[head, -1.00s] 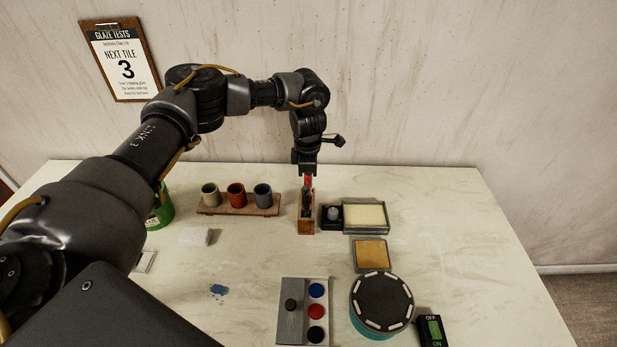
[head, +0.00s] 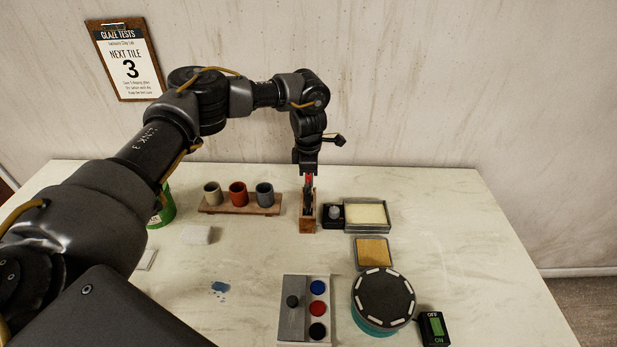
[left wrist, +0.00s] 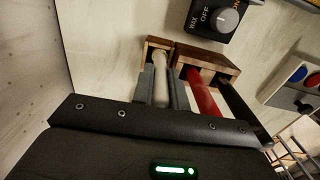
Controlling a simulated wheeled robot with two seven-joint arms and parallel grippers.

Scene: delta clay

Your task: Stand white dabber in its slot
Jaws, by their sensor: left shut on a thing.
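My left gripper (head: 307,194) is at the wooden dabber rack (head: 307,226) near the back middle of the table. In the left wrist view my left gripper (left wrist: 161,84) is shut on the white dabber (left wrist: 161,80), a pale cylinder between its fingers. The dabber's far end is at the end slot of the rack (left wrist: 228,62); I cannot tell how deep it sits. A red dabber (left wrist: 203,97) and a black one (left wrist: 240,108) stand beside it. In the head view the white dabber is hidden. My right gripper is not in view.
A board with several cups (head: 238,209) is left of the rack. A black dial box (head: 333,216) and a cream pad tray (head: 366,215) are close on its right.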

